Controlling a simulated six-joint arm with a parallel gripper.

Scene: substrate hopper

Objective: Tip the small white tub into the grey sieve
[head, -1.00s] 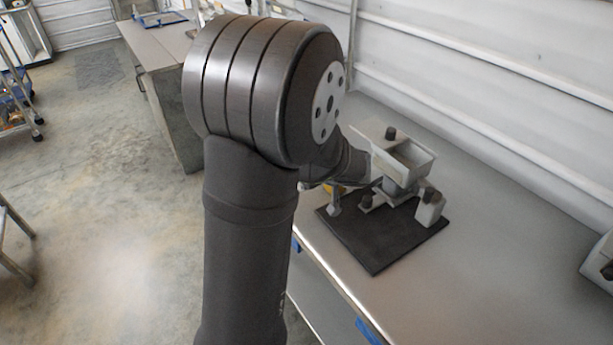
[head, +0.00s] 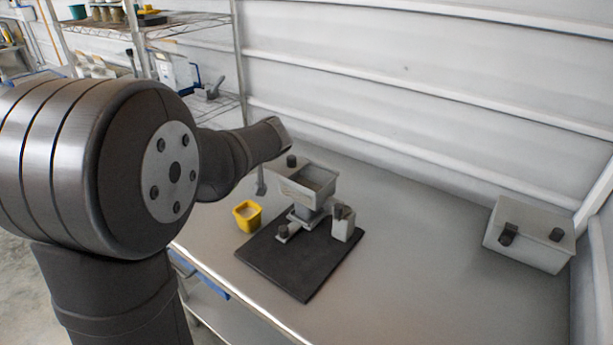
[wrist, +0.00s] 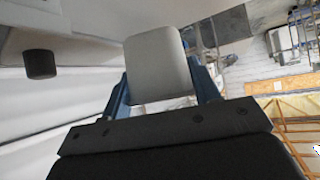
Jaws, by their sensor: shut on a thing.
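In the wrist view, my gripper (wrist: 161,84) has its blue fingers shut on the small white tub (wrist: 157,52). The tub shows one smooth, pale, rounded-corner face; its opening and contents are hidden. In the head view, my arm reaches to the back left of a grey open-topped hopper (head: 291,187), whose upper tray seems to be the sieve; no mesh can be made out. My gripper and the tub cannot be made out in the head view. In the wrist view, a dark knob (wrist: 40,64) on a pale surface is close by, left of the tub.
The hopper stands on a black mat (head: 290,265). A yellow tub (head: 247,217) with pale contents stands left of the hopper. A grey box (head: 530,236) with dark knobs is at the far right. The bench between is clear; a ribbed wall runs behind.

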